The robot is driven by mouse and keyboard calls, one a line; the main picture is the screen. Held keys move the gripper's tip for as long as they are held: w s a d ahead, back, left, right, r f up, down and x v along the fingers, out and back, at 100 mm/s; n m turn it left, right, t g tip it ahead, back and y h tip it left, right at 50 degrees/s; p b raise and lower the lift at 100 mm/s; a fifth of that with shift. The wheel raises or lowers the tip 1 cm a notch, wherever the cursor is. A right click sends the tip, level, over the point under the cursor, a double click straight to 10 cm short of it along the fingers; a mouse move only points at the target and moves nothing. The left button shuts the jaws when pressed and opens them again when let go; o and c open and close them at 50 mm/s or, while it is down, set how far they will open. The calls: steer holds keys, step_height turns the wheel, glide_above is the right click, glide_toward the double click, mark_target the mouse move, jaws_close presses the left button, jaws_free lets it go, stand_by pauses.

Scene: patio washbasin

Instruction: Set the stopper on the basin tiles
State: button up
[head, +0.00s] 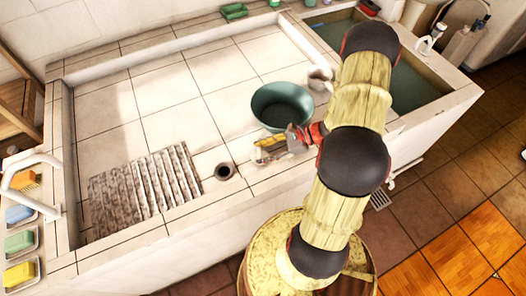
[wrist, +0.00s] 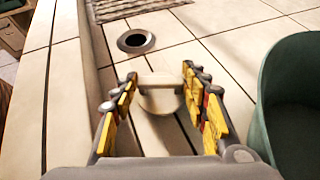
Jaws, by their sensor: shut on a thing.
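My gripper (wrist: 160,88) is shut on a pale cream stopper (wrist: 160,101), which sits between the fingertips in the wrist view. In the head view my gripper (head: 266,150) is over the basin's front part, between the drain hole and the teal bowl; the stopper is hard to make out there. The basin tiles (head: 185,95) are large and white with dark joints. They also show under the stopper in the wrist view (wrist: 215,22). I cannot tell whether the stopper touches them.
The round drain hole (head: 225,171) is left of my gripper, with a ridged washboard (head: 145,190) beyond it. A teal bowl (head: 282,107) stands close on the right. The basin's front wall runs beside my gripper. Tiles at the back left are clear.

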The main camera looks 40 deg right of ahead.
steer(key=o, duration=1.1)
steer(key=shift+o, duration=0.2)
steer(key=shift+r, duration=0.1)
steer(key=shift+s+d+r, duration=0.1)
steer(key=shift+d+r, duration=0.1)
steer(key=p+v, duration=0.3)
steer(key=v, duration=0.8)
steer(key=w+a+r+n+g+h, duration=0.1)
steer(key=a+r+n+g+h, duration=0.15)
steer(key=a+r+n, duration=0.5)
steer(key=a+r+n+g+h, duration=0.2)
steer(key=a+r+n+g, duration=0.25)
steer(key=r, duration=0.65)
steer(key=s+a+r+n+t+h, duration=0.2)
steer(key=s+a+r+n+t, duration=0.1)
steer(key=a+r+n, duration=0.3)
steer(key=s+a+r+n+t+h, duration=0.2)
steer(key=s+a+r+n+h, duration=0.1)
steer(key=r, duration=0.5)
steer(key=s+a+n, duration=0.1)
steer(key=a+n, duration=0.1)
steer(key=n, duration=0.1)
steer(key=shift+s+a+r+n+t+h, duration=0.3)
steer(key=shift+a+r+t+h, duration=0.05)
steer(key=shift+r+t, duration=0.05)
